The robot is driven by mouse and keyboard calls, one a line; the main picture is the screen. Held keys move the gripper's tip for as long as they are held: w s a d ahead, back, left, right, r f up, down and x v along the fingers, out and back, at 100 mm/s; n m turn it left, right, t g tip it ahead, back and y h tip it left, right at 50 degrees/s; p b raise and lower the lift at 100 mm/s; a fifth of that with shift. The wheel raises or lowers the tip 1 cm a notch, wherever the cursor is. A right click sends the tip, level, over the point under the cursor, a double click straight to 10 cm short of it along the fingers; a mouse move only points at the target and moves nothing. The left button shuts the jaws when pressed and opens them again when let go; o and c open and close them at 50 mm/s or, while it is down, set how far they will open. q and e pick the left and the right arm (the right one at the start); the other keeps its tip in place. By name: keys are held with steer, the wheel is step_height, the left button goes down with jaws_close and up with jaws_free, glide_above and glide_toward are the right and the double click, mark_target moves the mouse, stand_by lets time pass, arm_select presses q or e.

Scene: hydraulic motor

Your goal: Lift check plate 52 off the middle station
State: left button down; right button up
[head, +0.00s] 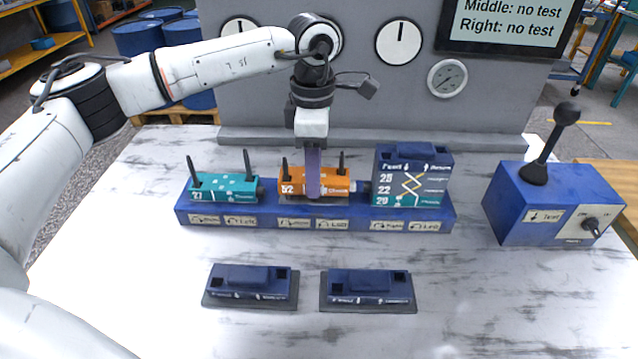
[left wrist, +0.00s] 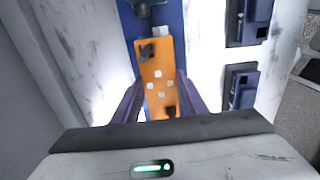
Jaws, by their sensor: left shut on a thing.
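Check plate 52 (head: 290,181) is the orange block at the middle station of the long blue base (head: 265,215). Two dark posts stand up at its ends. My left gripper (head: 314,190) comes down from above and is shut on the orange plate, one finger across its front face. In the left wrist view the orange plate (left wrist: 157,75) lies between the two fingers (left wrist: 157,105). The plate appears to sit at the base; whether there is a gap under it I cannot tell. My right gripper is not in view.
Two dark blue blocks (head: 250,282) (head: 368,288) lie in front. A blue lever box (head: 545,205) stands at right.

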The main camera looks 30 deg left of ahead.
arm_select(q)
steer(key=shift+r+p, duration=0.5)
steer(key=shift+r, duration=0.45)
steer(key=shift+r+p, duration=0.3)
steer(key=shift+r, duration=0.15)
steer(key=shift+r+p, duration=0.75)
steer(key=shift+r, duration=0.25)
steer(key=shift+r+p, duration=0.5)
steer(key=shift+r, duration=0.25)
steer(key=shift+r+p, duration=1.4)
steer(key=shift+r, duration=0.6)
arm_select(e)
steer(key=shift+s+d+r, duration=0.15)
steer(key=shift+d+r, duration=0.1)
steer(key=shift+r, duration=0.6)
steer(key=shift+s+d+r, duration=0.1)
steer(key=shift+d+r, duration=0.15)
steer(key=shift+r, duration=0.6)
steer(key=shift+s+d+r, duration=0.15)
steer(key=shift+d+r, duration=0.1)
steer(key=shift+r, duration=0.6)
